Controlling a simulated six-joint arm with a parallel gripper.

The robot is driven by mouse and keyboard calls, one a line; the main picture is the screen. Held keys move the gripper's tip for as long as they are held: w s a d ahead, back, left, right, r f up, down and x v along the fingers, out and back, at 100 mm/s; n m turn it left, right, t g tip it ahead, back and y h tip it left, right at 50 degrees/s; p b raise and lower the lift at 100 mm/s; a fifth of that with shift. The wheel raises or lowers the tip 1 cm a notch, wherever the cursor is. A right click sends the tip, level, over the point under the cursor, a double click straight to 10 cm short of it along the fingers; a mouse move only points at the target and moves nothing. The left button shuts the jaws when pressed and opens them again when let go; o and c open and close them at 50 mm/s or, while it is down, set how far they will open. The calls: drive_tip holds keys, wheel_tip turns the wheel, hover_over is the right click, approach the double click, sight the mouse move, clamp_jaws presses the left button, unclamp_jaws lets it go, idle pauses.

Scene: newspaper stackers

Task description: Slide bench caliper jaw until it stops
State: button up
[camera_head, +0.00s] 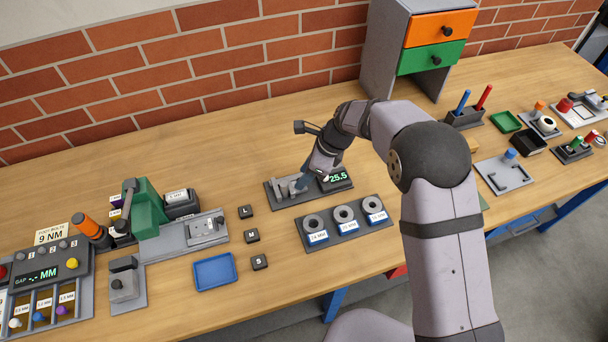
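The bench caliper (283,190) is a grey base with upright metal jaws, on the wooden table at the middle of the view. Its dark display (338,178) shows 25.5 in green digits. My gripper (306,181) points down at the caliper, between the jaws on the left and the display on the right. It is at or very close to the sliding jaw. The fingertips are small and partly hidden, so I cannot tell whether they are closed on the jaw.
A tray of several labelled rings (346,231) lies just in front of the caliper. Small S, M and L blocks (252,236) and a blue tray (214,272) lie to the left. A drawer cabinet (383,45) stands behind. Bare table lies behind the caliper.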

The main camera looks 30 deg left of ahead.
drive_tip(key=b+v, duration=0.2)
drive_tip(key=v, duration=0.4)
drive_tip(key=shift+r, duration=0.25)
drive_tip(key=shift+d, duration=0.15)
idle(0.7)
drive_tip(key=d+r+n+h, duration=0.1)
drive_tip(key=d+n, duration=0.3)
drive_tip(key=d, duration=0.9)
drive_tip(key=s+d+n+h, duration=0.1)
drive_tip(key=s+d+n, duration=0.5)
drive_tip(key=d, duration=0.5)
drive_tip(key=s+d+f+n+h, duration=0.1)
drive_tip(key=s+d+n, duration=0.4)
drive_tip(key=s+d, duration=0.5)
drive_tip(key=d+h, duration=0.1)
drive_tip(key=d, duration=0.1)
drive_tip(key=shift+s+d+n+t, duration=0.15)
drive_tip(key=shift+d+n+t, duration=0.2)
drive_tip(key=shift+n+t, duration=0.05)
